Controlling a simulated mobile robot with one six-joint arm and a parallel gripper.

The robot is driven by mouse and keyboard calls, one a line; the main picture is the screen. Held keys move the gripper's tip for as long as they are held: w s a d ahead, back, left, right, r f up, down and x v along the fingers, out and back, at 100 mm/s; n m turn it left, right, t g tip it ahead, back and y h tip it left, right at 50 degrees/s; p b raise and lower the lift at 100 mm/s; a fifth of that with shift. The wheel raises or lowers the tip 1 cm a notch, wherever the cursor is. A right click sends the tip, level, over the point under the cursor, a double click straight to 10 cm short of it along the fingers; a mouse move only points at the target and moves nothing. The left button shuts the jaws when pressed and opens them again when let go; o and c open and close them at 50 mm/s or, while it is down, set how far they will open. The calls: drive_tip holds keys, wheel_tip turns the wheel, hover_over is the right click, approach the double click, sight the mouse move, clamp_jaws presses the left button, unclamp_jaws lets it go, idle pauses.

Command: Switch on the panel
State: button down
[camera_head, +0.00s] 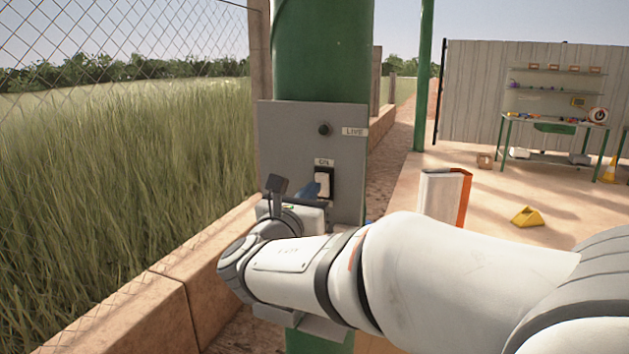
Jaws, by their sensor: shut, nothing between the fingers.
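A grey panel (347,185) is fixed to the front of a green post. A white rocker switch (323,182) in a dark frame sits on its lower half, under a small label. A round dark lamp (324,129) is above it, beside a label reading LIVE, and it looks unlit. My gripper (309,190) is shut and empty, with its tips close to the lower left of the switch. I cannot tell whether they touch it. My wrist and arm hide the panel's lower part.
A low brick wall (150,293) and chain-link fence stand at left before tall grass. At right are a white-and-orange box (440,195), a yellow object (528,216) and a green workbench (553,124). Paved floor lies open between them.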

sight(321, 176)
drive_tip(key=shift+x, duration=1.3)
drive_tip(key=shift+p, duration=0.3)
drive_tip(key=shift+w+r+p, duration=0.15)
drive_tip(key=shift+r+p, duration=0.15)
drive_tip(key=shift+p, duration=0.2)
drive_tip(key=shift+d+f+g, duration=0.1)
drive_tip(key=shift+f+g, duration=0.1)
drive_tip(key=shift+g, duration=0.1)
drive_tip(key=shift+s, duration=0.25)
drive_tip(key=s+a+r+b, duration=0.1)
drive_tip(key=s+a, duration=0.1)
drive_tip(key=s, duration=0.4)
drive_tip(key=s+a+r, duration=0.1)
drive_tip(key=s+a, duration=0.1)
drive_tip(key=s, duration=0.4)
drive_tip(key=shift+s+a+b, duration=0.3)
drive_tip(key=shift+a+b, duration=0.1)
